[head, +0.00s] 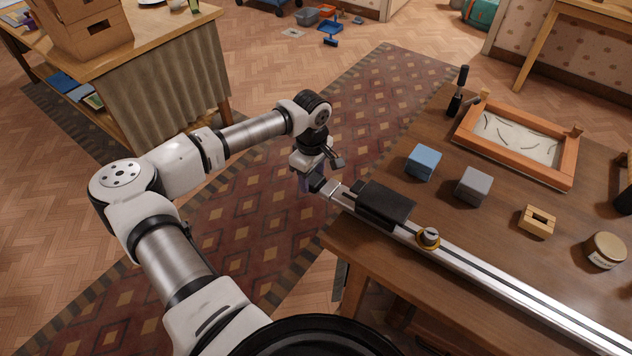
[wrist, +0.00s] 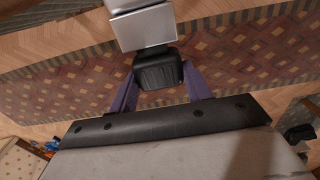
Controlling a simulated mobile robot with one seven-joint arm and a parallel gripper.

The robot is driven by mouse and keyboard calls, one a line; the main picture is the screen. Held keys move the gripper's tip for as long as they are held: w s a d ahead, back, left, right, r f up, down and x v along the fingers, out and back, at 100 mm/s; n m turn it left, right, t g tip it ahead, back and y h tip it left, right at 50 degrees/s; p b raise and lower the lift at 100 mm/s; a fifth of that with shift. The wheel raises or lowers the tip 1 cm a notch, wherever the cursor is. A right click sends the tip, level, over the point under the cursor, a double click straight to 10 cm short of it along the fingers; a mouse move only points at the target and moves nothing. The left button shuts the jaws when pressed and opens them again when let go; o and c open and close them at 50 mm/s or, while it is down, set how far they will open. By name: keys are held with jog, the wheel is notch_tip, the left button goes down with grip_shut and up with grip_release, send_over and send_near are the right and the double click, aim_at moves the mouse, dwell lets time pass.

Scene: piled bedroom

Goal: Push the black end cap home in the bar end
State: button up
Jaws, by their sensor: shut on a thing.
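The black end cap (wrist: 158,70) sits between the two purple fingers of my gripper (wrist: 160,66) in the wrist view, and the fingers are shut on it. The silver bar end (wrist: 142,27) lies just beyond the cap. A narrow dark part shows between the cap body and the bar end; whether it reaches inside the bar is hidden. In the head view my gripper (head: 311,184) is at the near left end of the long silver bar (head: 500,281), past the table edge. The cap (head: 318,185) is small and partly hidden there.
A black block (head: 385,204) sits over the bar near its end, with a brass-ringed knob (head: 428,238) beside it. The wooden table (head: 470,228) also holds a blue cube (head: 423,162), a grey cube (head: 473,186), a wooden block (head: 537,221), a jar (head: 605,250) and a framed tray (head: 475,146).

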aim_at(312, 177)
jog(key=shift+r, duration=0.15)
notch_tip(312, 177, up, 20)
jog(key=p, duration=0.5)
jog(key=shift+c, duration=0.5)
jog(key=shift+f+b, duration=0.25)
jog(key=shift+b, duration=0.1)
dwell(0.3)
jog(key=w+a, duration=0.5)
jog(key=a, duration=0.2)
notch_tip(312, 177, down, 19)
jog(key=b, duration=1.3)
jog(key=shift+d+f, duration=0.15)
jog(key=shift+d, duration=0.1)
jog(key=shift+s, duration=0.1)
